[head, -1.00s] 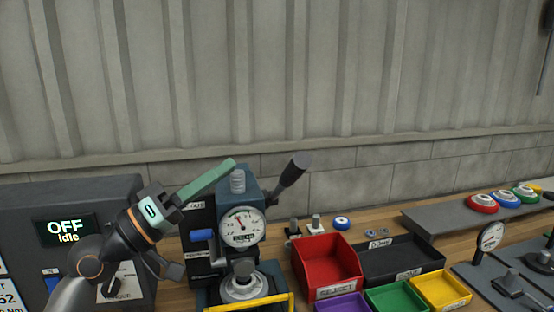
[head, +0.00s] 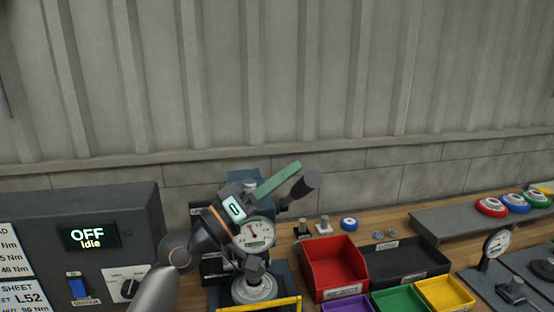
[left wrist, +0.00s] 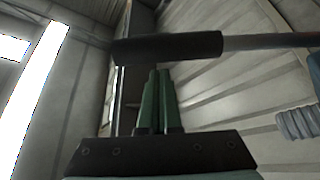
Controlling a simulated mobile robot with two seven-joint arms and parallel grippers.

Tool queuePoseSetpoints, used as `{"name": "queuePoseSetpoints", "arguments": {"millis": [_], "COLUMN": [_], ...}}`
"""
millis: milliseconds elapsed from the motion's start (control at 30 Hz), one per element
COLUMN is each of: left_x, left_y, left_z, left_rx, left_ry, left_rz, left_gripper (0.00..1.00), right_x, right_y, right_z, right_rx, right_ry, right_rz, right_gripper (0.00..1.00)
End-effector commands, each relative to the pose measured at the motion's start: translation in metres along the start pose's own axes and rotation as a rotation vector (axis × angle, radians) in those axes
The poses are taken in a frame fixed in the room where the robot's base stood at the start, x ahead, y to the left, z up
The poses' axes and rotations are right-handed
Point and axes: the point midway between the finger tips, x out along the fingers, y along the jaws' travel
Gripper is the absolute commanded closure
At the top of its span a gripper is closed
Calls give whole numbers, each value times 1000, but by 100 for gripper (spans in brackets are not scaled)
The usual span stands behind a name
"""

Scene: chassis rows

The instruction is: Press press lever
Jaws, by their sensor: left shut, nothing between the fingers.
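The press (head: 240,180) stands on the bench with a round dial gauge (head: 262,232) on its front. Its lever (head: 305,186) slants up to the right and ends in a thick dark grip. My left gripper (head: 297,165) is shut and empty, its green fingers lying just above and beside the grip. In the left wrist view the dark lever grip (left wrist: 168,47) crosses the picture just beyond the tips of the shut green fingers (left wrist: 158,75). I cannot tell whether they touch. My left wrist hides part of the press and gauge. My right gripper is not in view.
A control box (head: 75,205) reading OFF Idle stands at left. A red bin (head: 318,272), a black tray (head: 435,263), and purple, green and yellow bins are right of the press. A grey raised shelf (head: 440,221) with coloured round parts lies farther right.

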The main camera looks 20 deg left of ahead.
Motion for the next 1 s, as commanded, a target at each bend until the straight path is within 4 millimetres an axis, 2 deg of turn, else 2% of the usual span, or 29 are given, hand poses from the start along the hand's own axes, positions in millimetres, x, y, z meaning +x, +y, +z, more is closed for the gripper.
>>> {"name": "queuePoseSetpoints", "arguments": {"millis": [133,500,1000], "left_x": [-2,-3,-11], "left_y": [0,0,-1], "left_z": [6,7,20], "left_rx": [0,2,57], "left_ry": [1,1,0], "left_rz": [0,1,33], "left_gripper": [100,100,100], "right_x": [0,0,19], "right_y": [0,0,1], "right_z": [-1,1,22], "right_rx": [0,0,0], "right_ry": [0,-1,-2], "right_rz": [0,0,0], "right_gripper": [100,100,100]}}
